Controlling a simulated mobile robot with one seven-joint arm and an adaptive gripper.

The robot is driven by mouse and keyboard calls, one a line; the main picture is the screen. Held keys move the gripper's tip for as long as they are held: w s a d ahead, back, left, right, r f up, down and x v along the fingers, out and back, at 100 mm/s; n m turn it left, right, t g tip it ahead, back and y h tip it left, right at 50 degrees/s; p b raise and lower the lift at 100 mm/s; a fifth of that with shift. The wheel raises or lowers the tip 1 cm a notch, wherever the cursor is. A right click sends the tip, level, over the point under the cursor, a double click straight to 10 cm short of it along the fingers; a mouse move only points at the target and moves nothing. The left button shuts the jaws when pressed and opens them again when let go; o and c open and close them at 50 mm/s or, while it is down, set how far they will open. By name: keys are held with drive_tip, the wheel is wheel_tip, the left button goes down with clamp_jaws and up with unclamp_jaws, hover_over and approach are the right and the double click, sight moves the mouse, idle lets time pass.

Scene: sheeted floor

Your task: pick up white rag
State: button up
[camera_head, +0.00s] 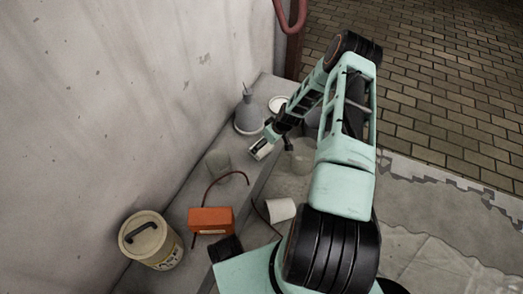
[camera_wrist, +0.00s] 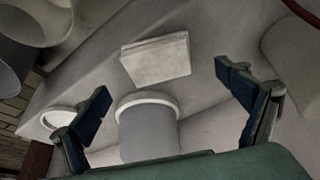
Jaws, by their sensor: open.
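The white rag (camera_wrist: 157,60) looks like a flat, folded, off-white rectangle in the wrist view, lying on the grey ledge just beyond my fingertips. In the head view a small pale block (camera_head: 262,149) beside the gripper appears to be the same rag, partly dark at its edge. My gripper (camera_wrist: 163,84) is open, with its two dark blue fingers spread wide and nothing between the tips touching them. In the head view my gripper (camera_head: 272,134) is small and reaches down over the ledge, close to the rag; its fingers are hard to make out.
A grey container with a pale rim (camera_wrist: 148,130) shows between the fingers. A grey funnel-like object (camera_head: 248,116) and a white dish (camera_head: 278,104) stand behind. The wall borders the left.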

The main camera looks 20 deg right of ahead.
sight(268, 148)
drive_tip(key=b+x, duration=0.2)
drive_tip(key=x, duration=0.3)
drive_tip(key=shift+w+f+b, duration=0.1)
drive_tip(key=shift+f+b, duration=0.2)
drive_tip(key=shift+b, duration=0.05)
drive_tip(key=c, duration=1.2)
drive_tip(key=shift+c, duration=0.2)
drive_tip(key=shift+r, duration=0.1)
